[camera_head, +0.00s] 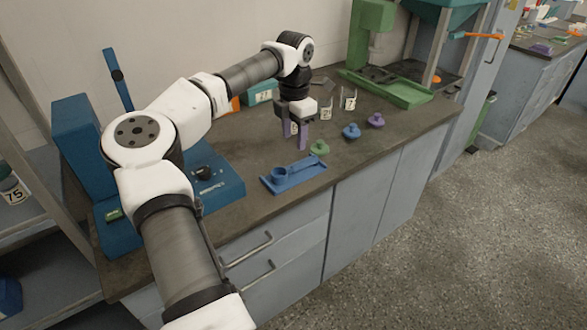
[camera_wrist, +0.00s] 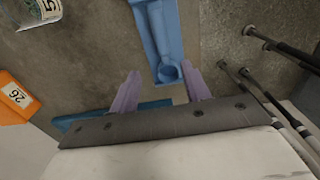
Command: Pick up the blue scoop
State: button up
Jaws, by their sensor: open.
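My gripper (camera_head: 294,135) has purple fingers, points down and hangs behind the scoop in the head view.
Green (camera_head: 319,147), blue (camera_head: 351,131) and purple (camera_head: 376,120) knobbed pieces stand right of the scoop. Labelled jars (camera_head: 349,98) stand behind. A blue machine (camera_head: 215,185) is at left, a green stand (camera_head: 400,92) at back right. Drawer handles (camera_head: 247,249) protrude below the counter.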

aim_at(295, 165)
jog(key=f+p, duration=0.1)
jog(key=f, duration=0.3)
jog(key=f+p, duration=0.1)
jog(key=f, duration=0.4)
jog(key=shift+s+d+f, duration=0.1)
jog(key=shift+s+f, duration=0.1)
grip_shut()
jog(key=shift+r, duration=0.1)
notch_tip(295, 165, up, 20)
jog(key=b, duration=0.2)
dwell(0.3)
jog(key=c, duration=0.6)
grip_release()
jog(key=shift+c, duration=0.2)
jog(key=c, duration=0.4)
